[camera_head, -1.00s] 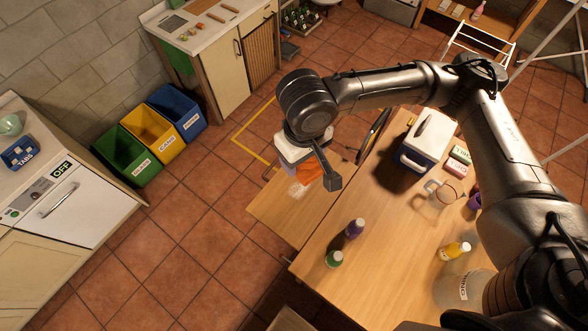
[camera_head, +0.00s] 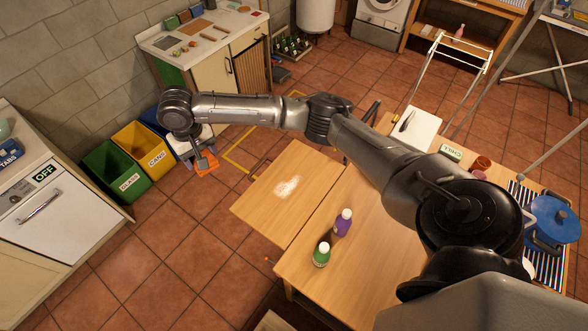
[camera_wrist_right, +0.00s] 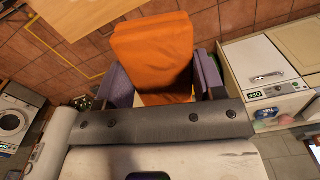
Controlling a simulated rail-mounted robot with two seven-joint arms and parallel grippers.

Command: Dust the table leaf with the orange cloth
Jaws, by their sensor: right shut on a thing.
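My right gripper (camera_head: 197,164) is out past the far left edge of the table leaf, over the floor in front of the bins. It is shut on the orange cloth (camera_head: 207,163). In the right wrist view the cloth (camera_wrist_right: 153,55) sits as an upright folded pad between the two purple-grey fingers. The table leaf (camera_head: 262,210) is a bare wooden panel at the table's left side. A pale dusty patch (camera_head: 287,187) lies near its middle, and the cloth is apart from it. My left gripper is not in view.
A purple bottle (camera_head: 343,223) and a green bottle (camera_head: 321,255) stand on the main table (camera_head: 362,270) near the leaf. Green (camera_head: 113,173) and yellow (camera_head: 142,150) bins stand beyond the gripper. Open floor lies left of the leaf.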

